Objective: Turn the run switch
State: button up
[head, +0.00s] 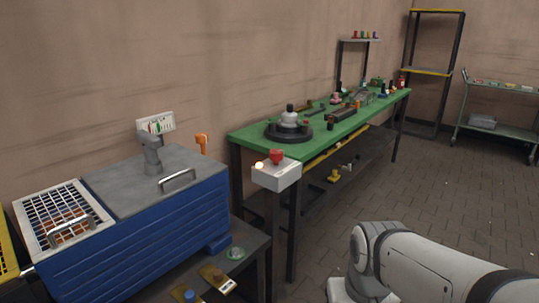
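A light grey control box (277,177) stands on a dark post in the middle of the head view, in front of the green bench. On its top are a red knob (277,156) and a small glowing yellow-white lamp (259,165). An orange lever-like part (202,142) stands upright behind the blue machine. No label is readable, so I cannot tell which of these is the run switch. My arm shows at the lower right, well apart from the box. My gripper is out of view.
The blue machine (150,235) has a grey lid with a handle and a white grating (62,213). The green bench (245,135) carries a dark round fixture and several small parts. A trolley (500,125) and shelf rack stand at the back right. The floor at right is clear.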

aim_at(275, 155)
jog(key=z, duration=0.15)
jog(key=i, duration=0.9)
jog(key=u, duration=0.1)
